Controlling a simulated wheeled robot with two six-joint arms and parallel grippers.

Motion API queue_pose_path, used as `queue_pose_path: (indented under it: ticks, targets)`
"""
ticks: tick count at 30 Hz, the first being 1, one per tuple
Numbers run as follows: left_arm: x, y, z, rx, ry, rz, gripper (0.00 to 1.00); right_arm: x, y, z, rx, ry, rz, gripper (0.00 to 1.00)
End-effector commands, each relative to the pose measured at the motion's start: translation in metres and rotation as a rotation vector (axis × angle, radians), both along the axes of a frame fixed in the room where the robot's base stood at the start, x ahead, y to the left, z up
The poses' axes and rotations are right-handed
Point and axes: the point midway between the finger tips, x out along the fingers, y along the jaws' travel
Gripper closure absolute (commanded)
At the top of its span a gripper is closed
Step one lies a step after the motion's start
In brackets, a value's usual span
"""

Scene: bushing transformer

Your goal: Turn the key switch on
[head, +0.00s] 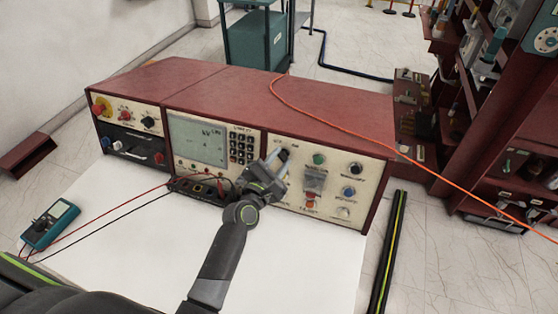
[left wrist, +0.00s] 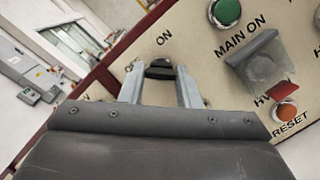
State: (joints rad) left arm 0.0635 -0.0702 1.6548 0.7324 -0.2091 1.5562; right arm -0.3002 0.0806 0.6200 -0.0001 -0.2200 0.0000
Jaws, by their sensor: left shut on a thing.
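The key switch (left wrist: 160,69) is a dark knob under an "ON" label on the cream panel of the red control console. In the left wrist view it sits between the two fingers of my left gripper (left wrist: 160,84), which are shut on it. In the head view my left gripper (head: 281,163) reaches up to the panel, and the switch's dark top (head: 283,155) shows just past the fingers. The lower part of the switch is hidden by the gripper. My right gripper is not in view.
Right of the switch are a green MAIN ON button (head: 319,159), a clear-covered switch (head: 315,179) and a red-orange RESET button (left wrist: 285,112). A multimeter (head: 50,223) with leads lies on the white tabletop (head: 300,260). An orange cable (head: 345,137) crosses the console top.

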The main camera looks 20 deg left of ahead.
Motion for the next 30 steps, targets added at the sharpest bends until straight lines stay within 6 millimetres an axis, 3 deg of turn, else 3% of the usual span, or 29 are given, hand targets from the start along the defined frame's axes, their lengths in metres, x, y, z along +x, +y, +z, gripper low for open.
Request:
queue_pose_path:
  ticks: [11, 30]
  targets:
    - [0.0, 0.001, 0.0, 0.191, -0.006, -0.047, 0.93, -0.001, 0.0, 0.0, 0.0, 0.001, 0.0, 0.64]
    - [0.001, 0.002, 0.004, 0.779, -0.024, -0.19, 0.93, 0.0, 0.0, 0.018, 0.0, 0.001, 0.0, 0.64]
